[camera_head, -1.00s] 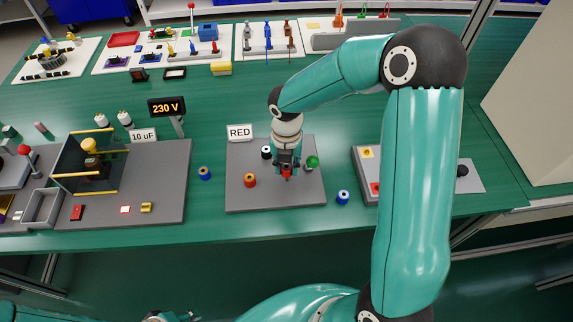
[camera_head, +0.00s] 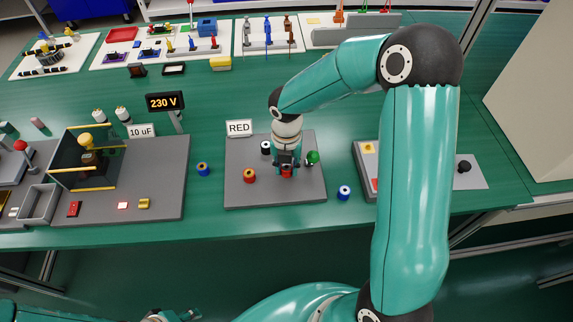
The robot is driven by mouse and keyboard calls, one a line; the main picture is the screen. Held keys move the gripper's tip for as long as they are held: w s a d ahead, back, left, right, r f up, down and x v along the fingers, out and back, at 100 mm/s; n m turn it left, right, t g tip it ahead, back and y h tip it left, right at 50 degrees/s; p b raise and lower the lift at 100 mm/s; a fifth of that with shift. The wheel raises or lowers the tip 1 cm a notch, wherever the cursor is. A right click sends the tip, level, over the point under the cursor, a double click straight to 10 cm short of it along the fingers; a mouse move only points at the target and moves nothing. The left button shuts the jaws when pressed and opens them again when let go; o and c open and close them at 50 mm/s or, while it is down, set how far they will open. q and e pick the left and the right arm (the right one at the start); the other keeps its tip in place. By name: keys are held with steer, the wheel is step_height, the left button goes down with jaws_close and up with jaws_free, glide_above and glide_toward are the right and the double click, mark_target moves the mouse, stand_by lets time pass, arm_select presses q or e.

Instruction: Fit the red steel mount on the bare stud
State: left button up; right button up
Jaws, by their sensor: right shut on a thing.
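The bare stud is hidden or too small to make out.
Blue spools stand left (camera_head: 203,169) and right (camera_head: 344,192) of the plate on the green table. A grey board with a clear-sided box (camera_head: 85,160) is at left. A grey panel with a black knob (camera_head: 463,167) lies beyond my right arm.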

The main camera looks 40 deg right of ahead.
steer(key=shift+f+b, duration=0.4)
steer(key=shift+f, duration=0.3)
steer(key=o, duration=1.1)
steer(key=shift+o, duration=0.2)
steer(key=shift+r, duration=0.1)
step_height(320, 180, up, 12)
